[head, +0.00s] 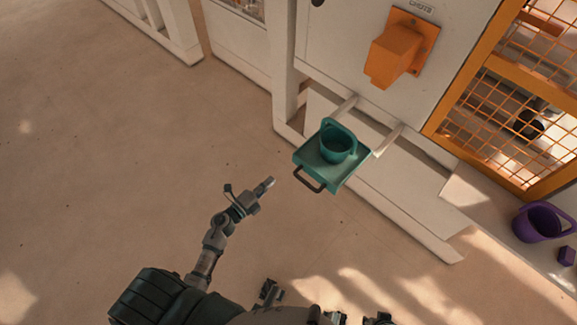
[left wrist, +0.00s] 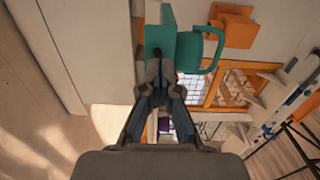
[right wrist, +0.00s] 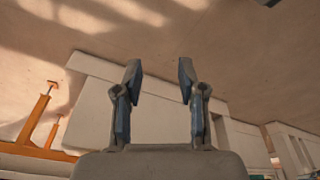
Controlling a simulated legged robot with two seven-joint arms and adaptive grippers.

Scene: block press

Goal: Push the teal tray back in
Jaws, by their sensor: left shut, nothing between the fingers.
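The teal tray (head: 354,172) sticks out from the white press on two pale rails (head: 387,140), with its dark handle (head: 309,181) facing me. A teal bucket (head: 339,145) stands on the tray. My left gripper (head: 269,183) is shut and empty, to the left of the tray's handle end and apart from it in the head view. In the left wrist view the shut fingertips (left wrist: 160,72) overlap the tray (left wrist: 160,38), with the bucket (left wrist: 196,52) beside it; contact cannot be told. My right gripper (right wrist: 160,70) is open and empty, pointing over the floor.
An orange chute (head: 392,52) juts from the press (head: 340,40) above the tray. An orange mesh gate (head: 510,95) stands to the right. A purple bucket (head: 540,222) and a purple block (head: 566,256) sit at the far right. The floor left of the tray is clear.

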